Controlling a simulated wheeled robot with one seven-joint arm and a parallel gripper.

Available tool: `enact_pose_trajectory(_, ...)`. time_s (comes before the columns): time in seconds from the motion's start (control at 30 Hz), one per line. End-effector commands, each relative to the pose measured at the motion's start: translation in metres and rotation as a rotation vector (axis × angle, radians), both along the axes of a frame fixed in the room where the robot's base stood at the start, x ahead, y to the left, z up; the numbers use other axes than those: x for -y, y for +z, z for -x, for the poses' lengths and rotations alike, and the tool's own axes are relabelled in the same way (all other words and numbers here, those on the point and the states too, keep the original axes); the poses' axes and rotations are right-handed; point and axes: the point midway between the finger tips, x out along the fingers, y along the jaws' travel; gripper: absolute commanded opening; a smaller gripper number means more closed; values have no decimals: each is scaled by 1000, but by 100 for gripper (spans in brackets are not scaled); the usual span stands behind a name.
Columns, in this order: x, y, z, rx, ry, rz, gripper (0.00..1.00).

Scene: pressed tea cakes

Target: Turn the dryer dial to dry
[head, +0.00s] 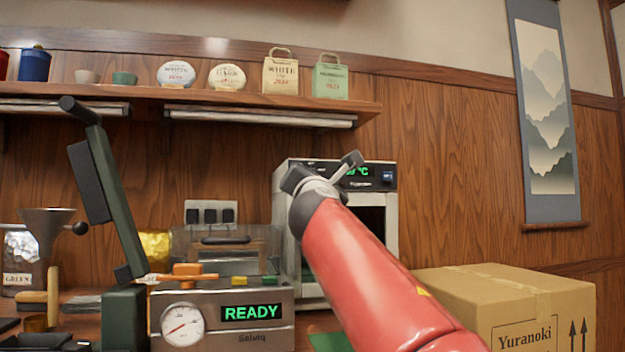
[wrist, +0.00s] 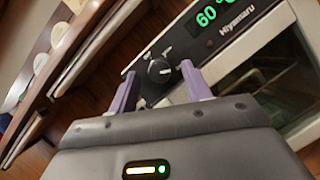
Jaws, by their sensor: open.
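The dryer (head: 391,222) is a white-framed oven with a dark control panel at the back of the counter. Its green display reads 60 °C in the wrist view (wrist: 210,16). The round dark dial (wrist: 158,69) sits on the panel left of the display, with a small white mark; its setting is too small to read. My gripper (wrist: 157,78) is open, its two purple fingers to the left and right of the dial in that picture. I cannot tell whether they touch it. In the head view, my gripper (head: 350,162) is in front of the panel and the dial is hidden.
A machine (head: 245,338) showing READY, with a gauge and a green lever (head: 118,205), stands left of my arm. A cardboard box (head: 500,290) is at the right. A shelf (head: 220,97) with tea cakes and bags runs above.

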Motion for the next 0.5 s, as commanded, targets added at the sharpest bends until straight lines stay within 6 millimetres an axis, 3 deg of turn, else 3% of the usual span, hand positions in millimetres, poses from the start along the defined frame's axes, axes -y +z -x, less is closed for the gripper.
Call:
enact_pose_trajectory(0.17, 0, -6, 8, -1, 1, -1, 49)
enact_pose_trajectory(0.5, 5, -24, 60, 0, 1, -1, 49)
